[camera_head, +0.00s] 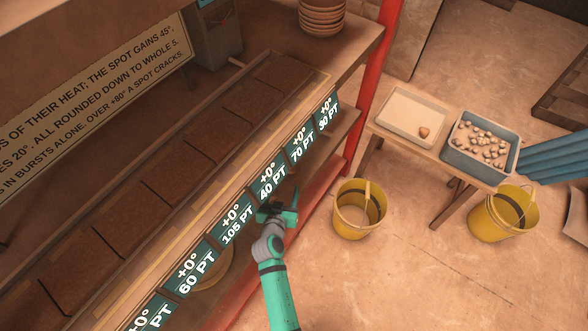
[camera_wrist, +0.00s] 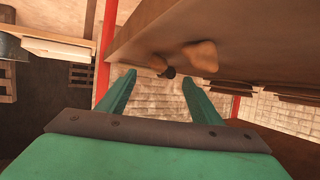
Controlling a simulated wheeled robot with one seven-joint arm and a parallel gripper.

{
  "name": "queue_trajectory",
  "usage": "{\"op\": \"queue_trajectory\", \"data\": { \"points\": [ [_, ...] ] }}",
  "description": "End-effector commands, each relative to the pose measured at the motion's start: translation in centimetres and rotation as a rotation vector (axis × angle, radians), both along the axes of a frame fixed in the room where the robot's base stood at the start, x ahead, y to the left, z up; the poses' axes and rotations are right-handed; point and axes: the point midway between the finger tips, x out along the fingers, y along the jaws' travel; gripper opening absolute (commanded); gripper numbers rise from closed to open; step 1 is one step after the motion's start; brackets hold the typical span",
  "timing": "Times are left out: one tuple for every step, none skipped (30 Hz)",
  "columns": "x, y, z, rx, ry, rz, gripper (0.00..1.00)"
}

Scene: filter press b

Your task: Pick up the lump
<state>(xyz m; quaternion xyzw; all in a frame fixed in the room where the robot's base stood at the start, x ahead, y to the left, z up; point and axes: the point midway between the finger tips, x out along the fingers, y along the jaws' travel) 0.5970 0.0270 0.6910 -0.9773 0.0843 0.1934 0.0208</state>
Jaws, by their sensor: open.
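A small brown lump (camera_head: 424,132) lies in the pale tray (camera_head: 391,111) on the wooden bench at the right of the head view. Several paler lumps (camera_head: 483,146) lie in the blue-grey tray (camera_head: 452,160) beside it. My gripper (camera_head: 280,207) is in front of the shelf's labelled edge, well left of both trays. In the wrist view my gripper (camera_wrist: 159,79) has its two green fingers apart with nothing between them. An orange-brown shape (camera_wrist: 201,56) shows beyond the fingers; I cannot tell what it is.
A yellow bucket (camera_head: 359,222) stands on the floor between the shelf and bench (camera_head: 384,132); another yellow bucket (camera_head: 499,225) is farther right. A red post (camera_head: 373,65) rises at the shelf's end. Stacked bowls (camera_head: 322,15) stand on top. Open floor lies at the lower right.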

Motion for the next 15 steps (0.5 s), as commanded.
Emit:
{"op": "queue_trajectory", "data": {
  "points": [
    [0.4, 0.0, -0.1, -0.005, 0.001, 0.001, 0.59],
    [0.7, -0.1, -0.3, -0.007, 0.001, 0.001, 0.59],
    [1.1, -0.2, -0.5, -0.009, 0.003, 0.001, 0.59],
    [1.6, -0.3, -0.6, -0.010, 0.003, 0.000, 0.59],
    [2.0, -0.4, -0.8, -0.009, 0.003, -0.001, 0.59],
    [2.6, -0.5, -1.0, -0.008, 0.002, -0.001, 0.59],
    [3.0, -0.5, -1.2, -0.007, 0.002, 0.000, 0.59],
    [3.4, -0.6, -1.4, -0.007, 0.002, 0.000, 0.59],
    [3.8, -0.7, -1.6, -0.007, 0.002, 0.000, 0.59],
    [4.1, -0.8, -1.8, -0.007, 0.003, 0.000, 0.59],
    [4.4, -0.8, -1.8, -0.007, 0.002, 0.000, 0.59],
    [4.7, -0.8, -2.0, -0.007, 0.002, 0.001, 0.59],
    [4.9, -0.8, -2.1, -0.008, 0.002, 0.001, 0.59],
    [5.0, -0.8, -2.1, -0.007, 0.002, 0.002, 0.59],
    [5.1, -0.8, -2.2, -0.007, 0.002, 0.002, 0.59]
  ]
}}
